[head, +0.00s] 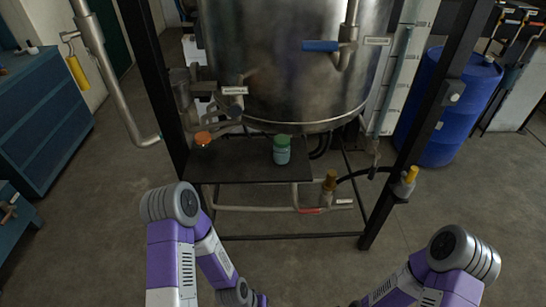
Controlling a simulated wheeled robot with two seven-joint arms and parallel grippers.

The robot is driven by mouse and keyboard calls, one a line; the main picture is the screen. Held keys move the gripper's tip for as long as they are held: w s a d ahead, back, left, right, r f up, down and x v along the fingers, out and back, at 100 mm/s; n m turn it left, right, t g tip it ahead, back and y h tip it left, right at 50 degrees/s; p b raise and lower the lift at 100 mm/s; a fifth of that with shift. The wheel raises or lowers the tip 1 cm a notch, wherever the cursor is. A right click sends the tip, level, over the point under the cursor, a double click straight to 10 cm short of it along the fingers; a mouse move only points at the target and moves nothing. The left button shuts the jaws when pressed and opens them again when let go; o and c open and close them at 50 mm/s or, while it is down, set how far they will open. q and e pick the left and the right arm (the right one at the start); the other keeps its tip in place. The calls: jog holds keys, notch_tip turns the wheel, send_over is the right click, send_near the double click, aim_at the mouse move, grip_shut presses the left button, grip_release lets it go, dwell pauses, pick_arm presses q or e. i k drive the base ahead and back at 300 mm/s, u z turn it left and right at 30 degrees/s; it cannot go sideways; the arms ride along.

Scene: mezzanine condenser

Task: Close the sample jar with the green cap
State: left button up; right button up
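A small jar (282,155) with a pale blue-green body stands upright on the dark shelf (240,170) below the steel vessel. A green cap (282,140) shows at its top; I cannot tell whether it is fastened or only resting there. A small orange-topped item (203,139) is to its left, near the shelf's left back corner; its lower part is hard to make out. My two purple and white arms show at the bottom of the head view, well short of the shelf. Neither gripper's fingers can be seen.
The large steel vessel (285,60) hangs over the back of the shelf, with a blue-handled valve (320,46). Dark frame posts (405,140) flank the shelf. Pipes and a yellow-topped fitting (330,181) are at its right. A blue barrel (448,105) stands behind. The shelf's front is clear.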

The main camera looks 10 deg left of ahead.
aim_at(281, 156)
jog(key=u, duration=0.55)
jog(key=k, duration=1.25)
jog(key=u, duration=0.3)
jog(key=i, duration=0.25)
jog(key=z, duration=1.2)
jog(key=i, duration=1)
jog(key=u, duration=0.35)
jog(key=i, duration=1.05)
jog(key=u, duration=1.05)
